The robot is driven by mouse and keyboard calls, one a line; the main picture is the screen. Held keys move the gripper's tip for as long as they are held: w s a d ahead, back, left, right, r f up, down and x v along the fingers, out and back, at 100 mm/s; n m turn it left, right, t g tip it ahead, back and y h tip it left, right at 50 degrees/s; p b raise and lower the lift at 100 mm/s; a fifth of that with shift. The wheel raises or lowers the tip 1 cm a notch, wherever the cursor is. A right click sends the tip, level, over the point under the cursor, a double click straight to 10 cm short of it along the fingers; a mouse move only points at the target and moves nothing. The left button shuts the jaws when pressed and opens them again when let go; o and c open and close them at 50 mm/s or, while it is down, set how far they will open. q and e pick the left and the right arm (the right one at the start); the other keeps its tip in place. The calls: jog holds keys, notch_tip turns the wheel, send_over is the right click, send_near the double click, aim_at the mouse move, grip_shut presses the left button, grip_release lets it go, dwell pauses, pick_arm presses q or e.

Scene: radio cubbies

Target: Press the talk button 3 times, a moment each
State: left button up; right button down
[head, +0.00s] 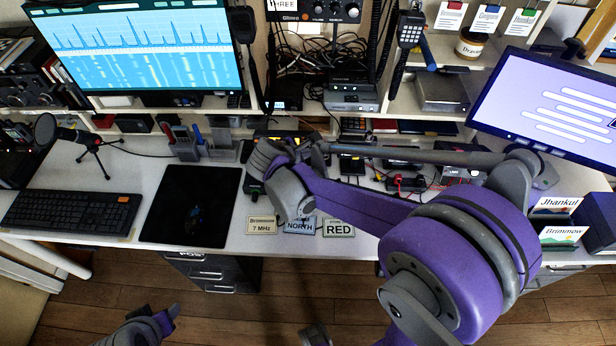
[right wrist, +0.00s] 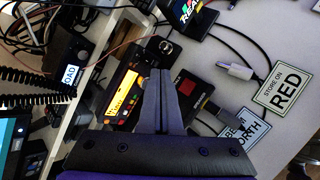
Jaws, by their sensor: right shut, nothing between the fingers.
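My right gripper (right wrist: 161,82) is shut and empty. In the right wrist view its fingers reach over a black radio with a lit yellow-orange display (right wrist: 123,95). A dark box with a red patch (right wrist: 188,87) lies just right of the fingers. I cannot make out which part is the talk button, nor whether the fingertips touch anything. In the head view my right arm reaches across the desk and its wrist hides this radio and most of the gripper. My left gripper (head: 152,326) is low at the bottom left, off the desk; its fingers are unclear.
Signs reading 7 MHz (head: 262,225), NORTH (head: 299,225) and RED (head: 338,228) stand along the desk's front edge. A black mat (head: 165,215) with a mouse and a keyboard (head: 70,212) lie left. Cables and small devices crowd the desk behind my arm. Two monitors flank the shelves.

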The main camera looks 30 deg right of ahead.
notch_tip(320, 180, down, 8)
jog(key=b, duration=0.5)
jog(key=shift+b, duration=0.3)
jog(key=shift+f, duration=0.15)
dwell(1.4)
jog(key=shift+f+b, duration=0.3)
jog(key=shift+b, duration=0.05)
jog(key=shift+f+b, duration=0.3)
jog(key=shift+f, duration=0.1)
dwell(0.5)
jog(key=shift+r, duration=0.1)
dwell(0.8)
jog(key=shift+r+p, duration=0.6)
jog(key=shift+r, duration=0.15)
jog(key=shift+r+p, duration=1.75)
jog(key=shift+r, duration=0.7)
